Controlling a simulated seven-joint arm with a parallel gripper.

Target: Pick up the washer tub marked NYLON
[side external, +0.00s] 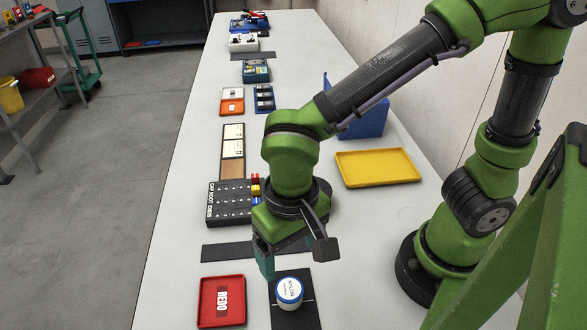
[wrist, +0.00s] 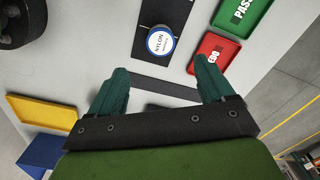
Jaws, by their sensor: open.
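The washer tub marked NYLON (side external: 289,291) is small and round, white with a blue rim, its label facing up. It stands on a black mat (side external: 283,318) near the front of the bench, right of the red tray. It also shows in the wrist view (wrist: 160,41), at the top middle. My gripper (wrist: 161,70) is open and empty, with its two teal fingers apart. In the wrist view the tub appears beyond the fingertips, between their lines. In the side view the gripper is above and behind the tub, not touching it.
A red tray marked REDO (side external: 221,301) lies left of the tub; a green tray marked PASS (wrist: 243,14) is beyond it. A black labelled rack (side external: 229,204), yellow tray (side external: 378,168) and blue bin (side external: 362,121) stand farther back.

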